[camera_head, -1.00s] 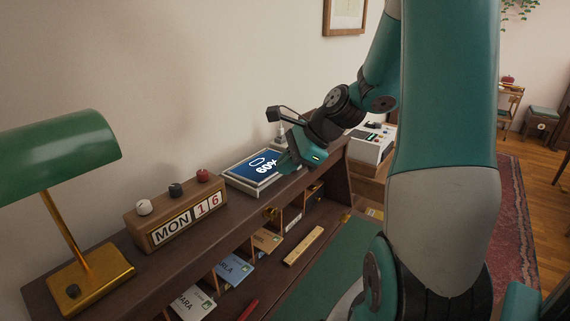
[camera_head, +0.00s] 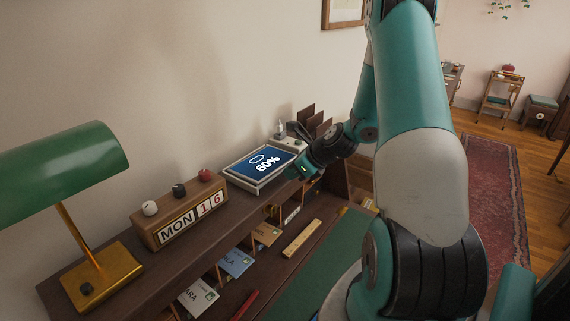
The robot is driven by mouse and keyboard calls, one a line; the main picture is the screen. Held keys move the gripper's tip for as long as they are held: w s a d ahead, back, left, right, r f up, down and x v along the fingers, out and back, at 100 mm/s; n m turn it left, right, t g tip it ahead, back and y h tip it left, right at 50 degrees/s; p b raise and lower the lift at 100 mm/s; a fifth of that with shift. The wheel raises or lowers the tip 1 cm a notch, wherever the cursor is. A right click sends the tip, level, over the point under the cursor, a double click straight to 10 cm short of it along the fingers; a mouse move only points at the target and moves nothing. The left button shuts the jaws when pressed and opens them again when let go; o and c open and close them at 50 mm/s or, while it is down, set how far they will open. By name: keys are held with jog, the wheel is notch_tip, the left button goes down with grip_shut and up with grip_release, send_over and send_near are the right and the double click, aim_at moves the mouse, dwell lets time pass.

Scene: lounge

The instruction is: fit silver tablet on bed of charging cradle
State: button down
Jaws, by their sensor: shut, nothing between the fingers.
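The silver tablet (camera_head: 263,163) lies face up on the desk's top shelf, its blue screen lit with "60%" and an oval icon. It looks flat within a pale, frame-like base, which I take to be the charging cradle (camera_head: 262,185); only its front and side edges show, and I cannot tell how exactly the tablet is seated. My gripper (camera_head: 293,173) is at the tablet's right front corner, low, with its fingers shut and empty. Its fingertips are small and partly hidden by the wrist, so I cannot tell whether they touch the frame.
A wooden block calendar (camera_head: 182,217) reading MON 16 stands left of the tablet, and a green lamp (camera_head: 62,165) stands further left. Letter slots (camera_head: 237,262) lie below the shelf. A pale box with a bottle (camera_head: 280,130) and brown upright dividers (camera_head: 312,120) are behind my gripper.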

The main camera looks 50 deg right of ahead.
aim_at(276, 170)
jog(key=shift+w+a+p, duration=0.15)
jog(key=shift+w+a, duration=0.05)
jog(key=shift+w, duration=0.35)
jog(key=shift+w+a+p, duration=0.15)
jog(key=shift+w, duration=0.4)
jog(key=shift+w+a+r+p, duration=0.15)
jog(key=shift+w+a+p, duration=0.15)
jog(key=shift+w, duration=0.5)
